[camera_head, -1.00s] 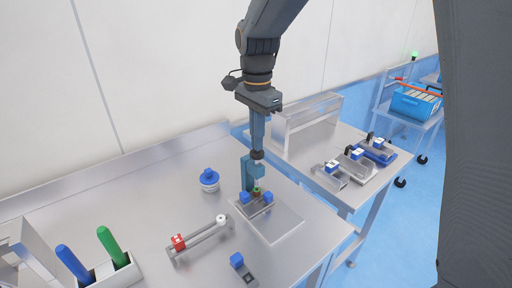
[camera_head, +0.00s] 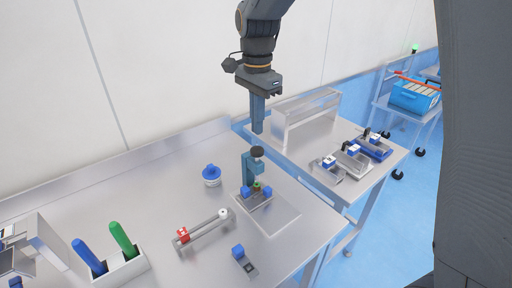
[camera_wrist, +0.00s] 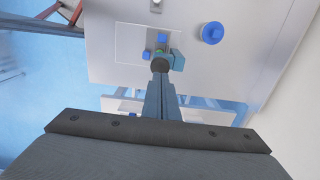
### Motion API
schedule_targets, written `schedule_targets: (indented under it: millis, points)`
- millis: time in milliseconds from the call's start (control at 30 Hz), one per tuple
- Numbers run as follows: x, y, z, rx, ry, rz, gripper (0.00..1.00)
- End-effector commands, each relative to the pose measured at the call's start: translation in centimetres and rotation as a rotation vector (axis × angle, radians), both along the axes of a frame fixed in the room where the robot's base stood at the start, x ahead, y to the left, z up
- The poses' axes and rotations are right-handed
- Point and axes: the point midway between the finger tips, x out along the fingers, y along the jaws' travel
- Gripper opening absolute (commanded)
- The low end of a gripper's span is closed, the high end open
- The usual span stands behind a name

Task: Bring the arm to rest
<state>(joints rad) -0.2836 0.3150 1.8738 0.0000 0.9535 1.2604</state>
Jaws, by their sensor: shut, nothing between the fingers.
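My gripper (camera_head: 257,130) hangs pointing down in the head view, its fingers together with nothing between them. It is above the teal press-like device (camera_head: 249,168) with a black round knob on top (camera_head: 257,151), and a gap shows between the fingertips and the knob. In the wrist view my gripper (camera_wrist: 160,82) points down toward the black knob (camera_wrist: 160,66). Blue blocks and a small green part sit at the foot of the device.
A second table (camera_head: 330,180) carries several small fixtures. The air around my gripper is clear.

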Motion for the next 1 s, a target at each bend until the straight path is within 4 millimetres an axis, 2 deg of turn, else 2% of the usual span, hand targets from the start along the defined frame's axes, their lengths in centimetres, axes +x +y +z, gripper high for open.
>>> schedule_targets:
  millis: [167,267,367,500,700,833,1000]
  points:
    - [-0.5,-1.0,-1.0,0.002,-0.006,0.044,0.0]
    - [-1.8,-3.3,-3.3,0.003,-0.017,0.149,0.0]
    - [-4.0,-6.3,-6.6,0.002,-0.038,0.312,0.0]
    - [-7.9,-10.3,-11.2,-0.011,-0.073,0.565,0.0]
    - [-12.9,-13.8,-15.8,-0.042,-0.105,0.848,0.0]
    - [-14.7,-14.7,-17.1,-0.055,-0.114,0.944,0.0]
    - [-15.2,-14.9,-17.3,-0.06,-0.118,0.977,0.0]
